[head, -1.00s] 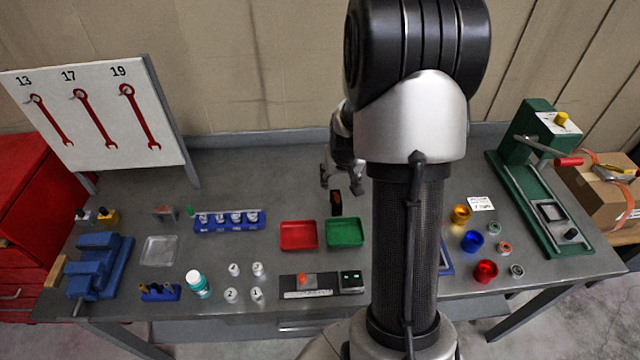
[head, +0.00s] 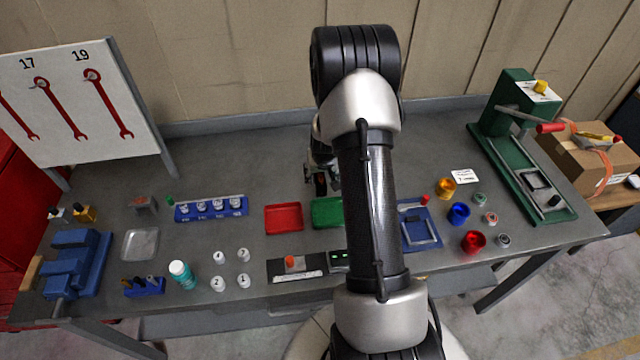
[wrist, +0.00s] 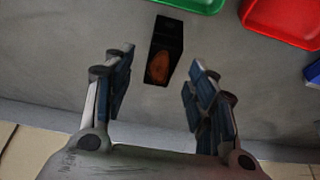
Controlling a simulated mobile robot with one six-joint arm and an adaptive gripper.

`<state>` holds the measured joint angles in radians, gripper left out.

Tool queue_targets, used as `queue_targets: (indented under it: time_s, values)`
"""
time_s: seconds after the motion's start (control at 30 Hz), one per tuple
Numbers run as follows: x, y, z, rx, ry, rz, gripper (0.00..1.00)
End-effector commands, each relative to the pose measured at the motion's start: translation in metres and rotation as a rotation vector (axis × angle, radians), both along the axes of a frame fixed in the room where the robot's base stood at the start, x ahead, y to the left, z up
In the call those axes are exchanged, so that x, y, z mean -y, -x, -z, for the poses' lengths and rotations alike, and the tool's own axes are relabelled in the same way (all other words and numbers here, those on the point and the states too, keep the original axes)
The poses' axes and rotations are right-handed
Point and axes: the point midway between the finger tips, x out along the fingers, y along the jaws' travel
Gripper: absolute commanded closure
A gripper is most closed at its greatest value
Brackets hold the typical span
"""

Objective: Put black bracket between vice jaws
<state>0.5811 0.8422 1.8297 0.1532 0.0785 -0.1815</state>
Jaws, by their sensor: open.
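A small black block-like piece with an orange oval on its face, which looks like the black bracket (wrist: 165,45), stands on the grey bench behind the green tray. In the head view the bracket (head: 320,184) is partly hidden by my gripper (head: 321,176). In the wrist view my gripper (wrist: 161,72) is open and empty; the bracket lies just ahead of the gap between its fingers, with no visible contact. The blue vice (head: 72,262) sits at the bench's left end, far from my gripper. I cannot make out its jaw gap clearly.
A green tray (head: 326,212) and red tray (head: 283,218) lie near the bracket. A wrench board (head: 85,105) rises at back left; the bench's back strip is clear.

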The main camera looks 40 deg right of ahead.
Motion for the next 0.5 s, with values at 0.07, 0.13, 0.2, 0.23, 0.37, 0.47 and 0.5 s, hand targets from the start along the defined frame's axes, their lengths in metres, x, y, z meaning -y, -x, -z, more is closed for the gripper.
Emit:
queue_targets:
  time_s: [0.07, 0.13, 0.2, 0.23, 0.37, 0.47, 0.5]
  values:
    - [0.0017, -0.0036, 0.0121, -0.001, -0.001, 0.000, 0.48]
    - [0.0030, -0.0057, 0.0166, 0.000, 0.000, -0.001, 0.48]
    - [0.0037, -0.0068, 0.0181, 0.001, 0.001, -0.001, 0.48]
    - [0.0038, -0.0069, 0.0182, 0.001, 0.001, -0.001, 0.48]
    - [0.0037, -0.0068, 0.0177, 0.001, 0.001, -0.001, 0.48]
    - [0.0036, -0.0067, 0.0176, 0.001, 0.001, 0.000, 0.52]
    - [0.0036, -0.0067, 0.0176, 0.001, 0.001, 0.000, 0.55]
